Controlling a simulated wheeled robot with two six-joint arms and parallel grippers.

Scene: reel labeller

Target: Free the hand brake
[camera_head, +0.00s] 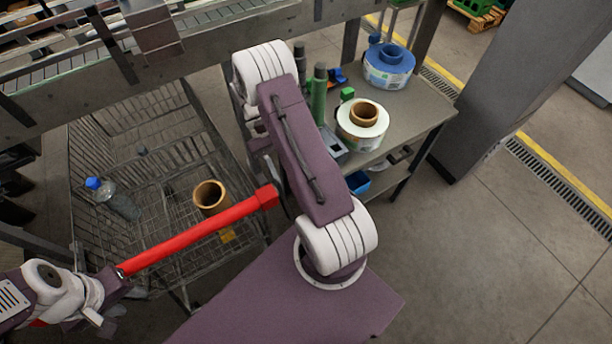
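No part is plainly recognisable as the hand brake. A wire trolley (178,135) stands at left, and its red handle bar (190,238) runs across the front. A small yellow piece (228,236) shows just below the bar. My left gripper (112,284) is at the lower left, close to the left end of the red bar; its fingers cannot be made out, nor whether it touches the bar. My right arm bends up and over the middle; its gripper end is largely hidden behind its own purple link, beyond the bar's right end.
A bottle with a blue cap (119,200) and a brown cardboard core (210,196) are in the trolley. A side table (408,112) holds a white reel (361,127), a blue reel (388,66) and a green bottle (318,95). A grey pillar (510,85) stands right; floor there is clear.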

